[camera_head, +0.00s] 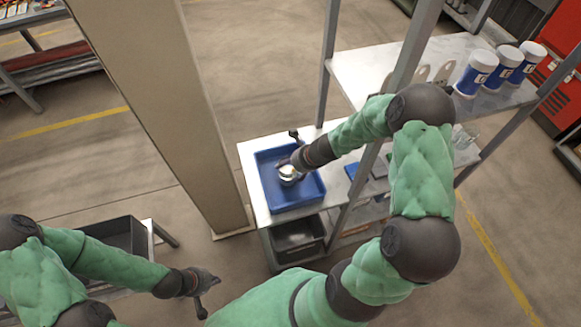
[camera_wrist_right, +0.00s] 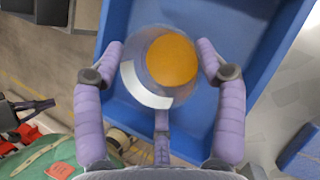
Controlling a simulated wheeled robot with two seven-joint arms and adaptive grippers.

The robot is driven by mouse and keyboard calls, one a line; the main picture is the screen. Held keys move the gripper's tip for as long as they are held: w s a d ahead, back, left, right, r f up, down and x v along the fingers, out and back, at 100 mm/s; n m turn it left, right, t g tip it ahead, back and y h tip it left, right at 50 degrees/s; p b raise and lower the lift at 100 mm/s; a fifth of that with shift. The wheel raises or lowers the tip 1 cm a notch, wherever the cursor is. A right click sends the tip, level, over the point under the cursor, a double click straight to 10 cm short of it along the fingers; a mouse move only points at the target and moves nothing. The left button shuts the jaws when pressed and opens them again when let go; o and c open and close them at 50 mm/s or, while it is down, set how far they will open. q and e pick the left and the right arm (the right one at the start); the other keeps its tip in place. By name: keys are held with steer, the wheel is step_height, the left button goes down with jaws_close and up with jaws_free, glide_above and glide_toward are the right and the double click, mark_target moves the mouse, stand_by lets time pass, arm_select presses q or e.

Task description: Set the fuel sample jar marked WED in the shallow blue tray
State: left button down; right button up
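A clear jar (camera_wrist_right: 165,65) with an orange top or contents and a white label shows in the right wrist view; I cannot read any marking on it. In the head view the jar (camera_head: 289,173) is over the blue tray (camera_head: 302,200), inside its outline. My right gripper (camera_wrist_right: 161,52) has its purple fingers on both sides of the jar, seemingly touching it. I cannot tell whether the jar's base rests on the tray floor. My left gripper (camera_head: 209,294) is empty, its fingers apart, at the lower left, away from the tray.
The tray stands on a white shelf bench (camera_head: 254,180) with upright posts. A dark bin (camera_head: 298,238) sits below. Several white-and-blue containers (camera_head: 476,73) stand on the upper shelf. Small flat blue items lie right of the tray. A beige column (camera_head: 160,100) rises to the left.

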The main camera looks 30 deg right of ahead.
steer(key=o, duration=0.4)
steer(key=shift+r, duration=0.15)
steer(key=p+v, duration=0.3)
steer(key=v, duration=0.4)
steer(key=shift+s+r, duration=0.1)
steer(key=shift+r, duration=0.05)
